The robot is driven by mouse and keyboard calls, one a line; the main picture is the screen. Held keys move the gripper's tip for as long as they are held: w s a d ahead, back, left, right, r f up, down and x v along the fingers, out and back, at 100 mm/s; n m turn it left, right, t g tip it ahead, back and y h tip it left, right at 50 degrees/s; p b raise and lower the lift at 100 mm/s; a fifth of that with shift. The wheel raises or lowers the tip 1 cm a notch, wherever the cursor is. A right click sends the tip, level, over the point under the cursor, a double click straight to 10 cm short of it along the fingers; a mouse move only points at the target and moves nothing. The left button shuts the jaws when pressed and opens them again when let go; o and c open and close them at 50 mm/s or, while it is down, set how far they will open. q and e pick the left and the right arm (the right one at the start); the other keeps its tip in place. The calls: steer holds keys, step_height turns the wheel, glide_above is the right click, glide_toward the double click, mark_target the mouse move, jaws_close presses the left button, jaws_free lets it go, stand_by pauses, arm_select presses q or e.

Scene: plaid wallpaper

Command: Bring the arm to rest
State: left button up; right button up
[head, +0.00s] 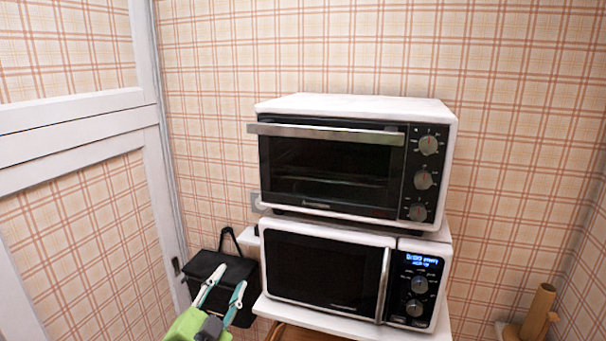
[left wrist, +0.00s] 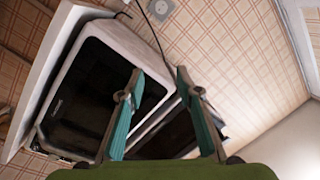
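My left gripper (head: 222,290) shows at the bottom left of the head view, in front of a black bag and left of the microwave. Its two teal-lined fingers are spread apart with nothing between them. It also shows in the left wrist view (left wrist: 158,82), open and empty, with the ovens behind it. I cannot tell how far it is from the microwave. My right gripper is in neither view.
A white toaster oven (head: 350,105) stands on a white microwave (head: 325,272), which rests on a white shelf (head: 320,318); both doors are shut. A black bag (head: 245,313) hangs or stands at left. A white-framed panel (head: 75,128) is far left. A brown cylindrical object (head: 540,305) is at lower right.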

arm_select(q)
steer(key=s+a+f+n+g+y, duration=0.35)
steer(key=s+f+n+g, duration=0.35)
steer(key=s+f, duration=1.15)
steer(key=s+f+n+g, duration=0.1)
steer(key=s+f+g, duration=0.25)
steer(key=s, duration=0.55)
steer(key=s+f+n+g, duration=0.1)
steer(key=s+f+g, duration=0.3)
steer(key=s, duration=0.6)
step_height(320, 180, down, 27)
steer(key=s+g+b, duration=0.1)
steer(key=g+b, duration=0.1)
steer(key=s+a+f+b, duration=0.1)
steer(key=s+a+f, duration=0.1)
steer(key=s+f, duration=0.6)
steer(key=s+a+f+b, duration=0.1)
steer(key=s+f, duration=0.8)
steer(key=f, duration=0.2)
steer(key=shift+s+a+m+g, duration=0.15)
steer(key=shift+a+m+g, duration=0.2)
steer(key=shift+m+g, duration=0.1)
